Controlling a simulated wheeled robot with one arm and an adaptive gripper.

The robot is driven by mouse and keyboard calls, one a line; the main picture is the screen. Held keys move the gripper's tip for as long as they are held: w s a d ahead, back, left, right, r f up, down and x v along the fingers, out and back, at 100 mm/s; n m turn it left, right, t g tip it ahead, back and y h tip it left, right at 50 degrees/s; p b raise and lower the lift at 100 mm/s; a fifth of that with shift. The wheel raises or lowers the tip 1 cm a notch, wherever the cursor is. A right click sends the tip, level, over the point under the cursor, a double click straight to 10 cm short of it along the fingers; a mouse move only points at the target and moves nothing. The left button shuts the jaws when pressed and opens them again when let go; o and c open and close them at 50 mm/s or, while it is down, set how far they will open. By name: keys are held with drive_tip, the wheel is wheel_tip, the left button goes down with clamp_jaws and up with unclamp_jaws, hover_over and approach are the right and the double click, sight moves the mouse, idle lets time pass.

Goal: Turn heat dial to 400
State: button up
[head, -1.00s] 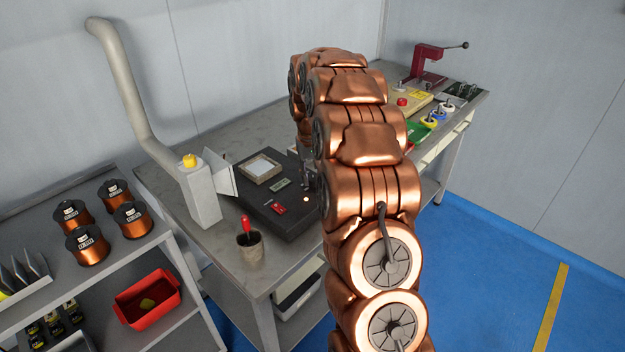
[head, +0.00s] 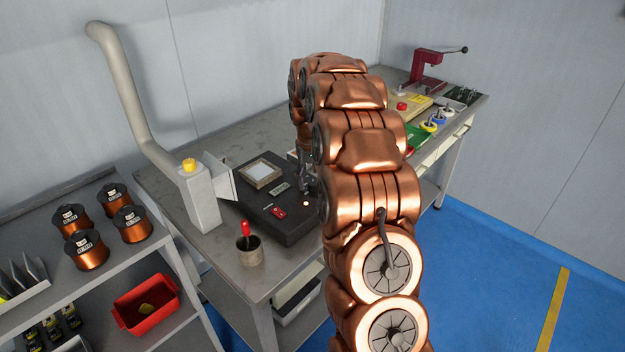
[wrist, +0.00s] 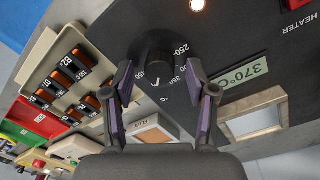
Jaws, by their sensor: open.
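The heat dial (wrist: 157,62) is a black round knob on the dark heater panel in the wrist view, seen upside down. Scale numbers, among them 250 and 350, stand around it; some are partly hidden, and I cannot read its pointer clearly. My gripper (wrist: 159,70) is open, with one finger on each side of the knob; I cannot tell whether they touch it. In the head view my gripper (head: 306,187) is over the right side of the black heater unit (head: 262,222), and the arm hides the dial.
The unit has a lit indicator (wrist: 197,5), a red switch (head: 279,212) and a pale square pot (head: 262,172). A cup with a red-handled tool (head: 249,248) stands in front. A fume duct (head: 200,203) stands at the left. A rack of small black-and-orange parts (wrist: 72,70) lies beside the unit.

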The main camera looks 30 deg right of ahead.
sight(311, 182)
wheel_tip(311, 182, up, 12)
drive_tip(key=shift+a, duration=0.25)
idle(0.5)
drive_tip(key=shift+w, duration=0.1)
